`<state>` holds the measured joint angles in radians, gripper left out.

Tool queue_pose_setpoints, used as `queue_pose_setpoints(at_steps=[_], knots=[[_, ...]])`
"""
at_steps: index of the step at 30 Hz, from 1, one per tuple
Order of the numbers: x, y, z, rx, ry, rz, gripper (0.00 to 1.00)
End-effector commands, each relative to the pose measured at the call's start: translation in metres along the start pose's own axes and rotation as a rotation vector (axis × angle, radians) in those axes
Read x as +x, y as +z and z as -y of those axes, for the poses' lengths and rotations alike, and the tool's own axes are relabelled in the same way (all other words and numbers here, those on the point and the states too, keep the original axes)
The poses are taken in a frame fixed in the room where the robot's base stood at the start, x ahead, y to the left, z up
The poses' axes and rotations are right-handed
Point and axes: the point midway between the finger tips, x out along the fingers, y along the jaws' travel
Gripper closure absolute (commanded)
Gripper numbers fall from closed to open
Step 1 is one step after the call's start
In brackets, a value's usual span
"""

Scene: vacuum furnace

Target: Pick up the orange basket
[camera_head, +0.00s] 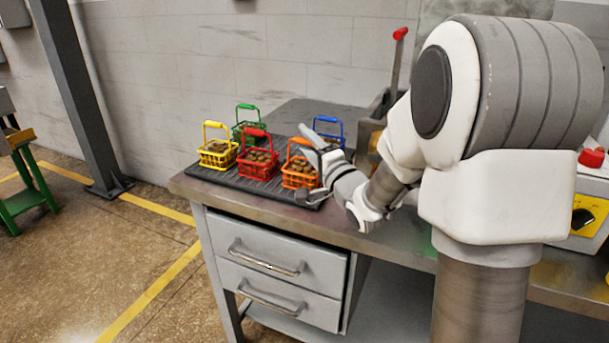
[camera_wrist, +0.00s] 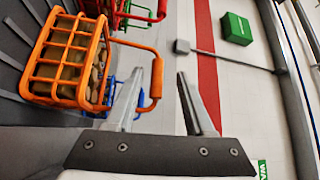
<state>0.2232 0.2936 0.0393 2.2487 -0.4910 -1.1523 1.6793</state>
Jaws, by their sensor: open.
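The orange basket (camera_head: 297,179) stands on the dark ribbed mat (camera_head: 247,184) at the front right of a group of baskets, filled with brown lumps. In the wrist view the orange basket (camera_wrist: 66,62) is at left, with its handle (camera_wrist: 157,78) reaching right. My gripper (camera_head: 303,161) is at the basket's right side, jaws apart and holding nothing. In the wrist view, the handle's bar appears between the two fingers of my gripper (camera_wrist: 161,75), close to the left one; whether it touches is unclear.
Beside it stand a red basket (camera_head: 257,163), a yellow basket (camera_head: 217,154), a green basket (camera_head: 247,128) and a blue basket (camera_head: 329,131), partly hidden by my gripper. A metal box (camera_head: 374,112) with a red-knobbed lever stands behind. The bench's left front edge is clear.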

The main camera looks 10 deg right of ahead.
Motion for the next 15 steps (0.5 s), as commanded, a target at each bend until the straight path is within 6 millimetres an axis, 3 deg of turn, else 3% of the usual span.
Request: queue_pose_setpoints(at_steps=[7, 15], knots=[[0.035, 0.002, -0.005, -0.001, -0.001, 0.002, 0.47], [0.042, 0.001, -0.004, 0.000, 0.000, 0.000, 0.47]])
